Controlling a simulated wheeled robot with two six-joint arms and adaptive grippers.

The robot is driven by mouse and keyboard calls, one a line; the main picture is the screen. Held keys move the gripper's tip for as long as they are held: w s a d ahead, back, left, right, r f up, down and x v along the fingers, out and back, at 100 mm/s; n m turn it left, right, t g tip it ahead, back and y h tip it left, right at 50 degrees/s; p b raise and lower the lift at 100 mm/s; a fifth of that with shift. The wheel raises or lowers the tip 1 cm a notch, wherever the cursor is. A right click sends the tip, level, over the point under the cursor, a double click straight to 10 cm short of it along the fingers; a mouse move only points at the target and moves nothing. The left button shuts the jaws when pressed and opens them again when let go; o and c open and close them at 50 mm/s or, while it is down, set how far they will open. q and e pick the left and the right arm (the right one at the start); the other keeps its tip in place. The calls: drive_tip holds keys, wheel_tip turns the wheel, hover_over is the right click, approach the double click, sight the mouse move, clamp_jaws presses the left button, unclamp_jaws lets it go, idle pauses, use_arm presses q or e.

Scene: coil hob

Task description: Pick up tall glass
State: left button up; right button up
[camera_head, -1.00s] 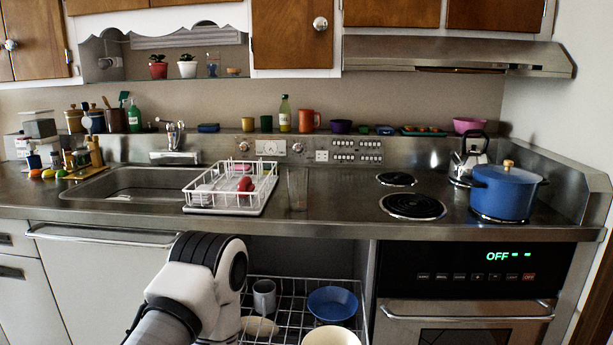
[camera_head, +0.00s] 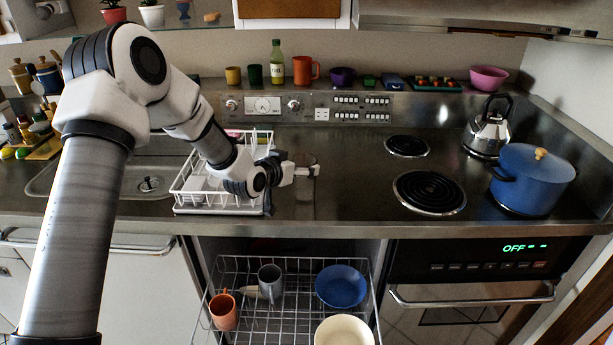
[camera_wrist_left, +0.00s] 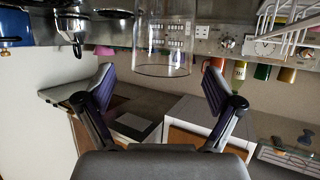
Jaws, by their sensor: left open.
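The tall glass (camera_wrist_left: 162,45) is clear and stands on the steel counter to the right of the dish rack. In the left wrist view, which is turned upside down, it shows at the top middle, ahead of and between the spread fingers. In the head view it is faint (camera_head: 304,190) and partly hidden by my left gripper (camera_head: 316,171). My left gripper (camera_wrist_left: 160,88) is open and empty, with dark pads on both sides. The glass looks just beyond the fingertips; I cannot tell whether it touches them. My right gripper is not in view.
The white dish rack (camera_head: 181,207) stands close on the left of the glass. Coil burners (camera_head: 430,192), a blue pot (camera_head: 532,182) and a kettle (camera_head: 487,132) are to the right. Below the counter edge, a wire rack (camera_head: 290,318) holds mugs and bowls. Counter right of the glass is clear.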

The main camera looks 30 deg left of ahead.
sight(309, 162)
use_arm(q)
drive_tip(key=x, duration=0.4)
drive_tip(key=shift+w+a+f+p, duration=0.2)
drive_tip(key=shift+a+f+p, duration=0.05)
drive_tip(key=shift+p, duration=0.15)
drive_tip(key=shift+s+r, duration=0.1)
drive_tip(key=shift+s+d, duration=0.1)
drive_tip(key=shift+d, duration=0.05)
drive_tip(key=c, duration=0.5)
clamp_jaws()
